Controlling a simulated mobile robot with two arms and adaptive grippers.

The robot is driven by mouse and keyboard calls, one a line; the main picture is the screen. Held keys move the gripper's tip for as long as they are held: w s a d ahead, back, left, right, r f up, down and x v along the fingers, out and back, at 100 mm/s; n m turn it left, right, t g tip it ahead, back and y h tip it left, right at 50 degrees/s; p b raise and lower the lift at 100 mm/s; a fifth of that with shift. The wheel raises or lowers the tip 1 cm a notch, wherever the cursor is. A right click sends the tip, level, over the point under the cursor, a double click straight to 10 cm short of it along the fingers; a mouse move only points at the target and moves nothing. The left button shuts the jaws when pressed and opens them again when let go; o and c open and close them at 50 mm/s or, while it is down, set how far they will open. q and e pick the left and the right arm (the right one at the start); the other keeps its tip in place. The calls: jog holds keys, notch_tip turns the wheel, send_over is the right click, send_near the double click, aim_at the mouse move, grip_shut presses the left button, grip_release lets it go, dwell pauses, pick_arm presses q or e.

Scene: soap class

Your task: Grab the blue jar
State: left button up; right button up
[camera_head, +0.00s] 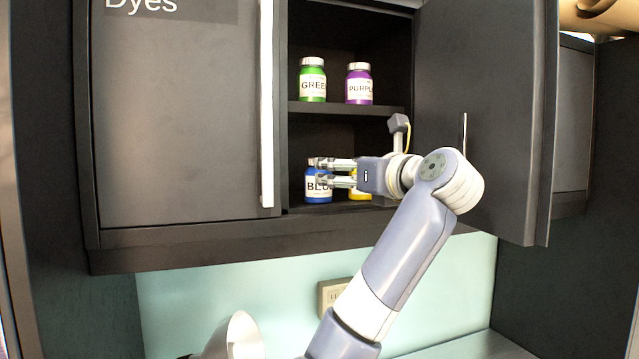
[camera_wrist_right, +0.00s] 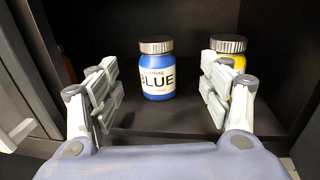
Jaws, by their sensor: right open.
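The blue jar (camera_head: 318,190) stands upright on the lower shelf of the open cabinet. It has a grey lid and a white label reading BLUE. In the right wrist view the blue jar (camera_wrist_right: 157,72) stands ahead, between the lines of the two fingers. My right gripper (camera_head: 322,172) is open and empty in front of the lower shelf, and its fingers cover part of the jar in the head view. In the wrist view my right gripper (camera_wrist_right: 158,95) has its fingers spread wide, with the jar apparently beyond the tips. My left gripper is not in view.
A yellow jar (camera_wrist_right: 228,48) stands right of the blue jar, partly behind the right finger. A green jar (camera_head: 312,80) and a purple jar (camera_head: 359,84) stand on the upper shelf (camera_head: 340,108). The open cabinet door (camera_head: 490,110) is on the right; a closed door (camera_head: 180,130) is on the left.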

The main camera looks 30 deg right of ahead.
jog(key=shift+w+d+r+p, duration=0.15)
jog(key=shift+w+p, duration=0.1)
jog(key=shift+w, duration=0.2)
jog(key=shift+w+d+r+p, duration=0.1)
jog(key=shift+w+p, duration=0.15)
jog(key=shift+w, duration=0.2)
jog(key=w, duration=0.1)
jog(key=w+p, duration=0.2)
jog(key=shift+w+a+r, duration=0.15)
jog(key=shift+a+r, duration=0.05)
jog(key=shift+a, duration=0.1)
jog(key=w+p, duration=0.3)
jog(key=w, duration=0.1)
jog(key=shift+d+f+p, duration=0.1)
jog(key=shift+d+p, duration=0.2)
jog(key=shift+p, duration=0.05)
jog(key=shift+w+f, duration=0.1)
jog(key=shift+w, duration=0.25)
jog(key=shift+w+f, duration=0.1)
jog(key=c, duration=0.8)
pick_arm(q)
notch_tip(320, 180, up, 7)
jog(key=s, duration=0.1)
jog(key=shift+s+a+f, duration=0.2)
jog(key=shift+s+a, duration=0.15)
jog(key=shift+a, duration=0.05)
pick_arm(e)
jog(key=c, duration=0.5)
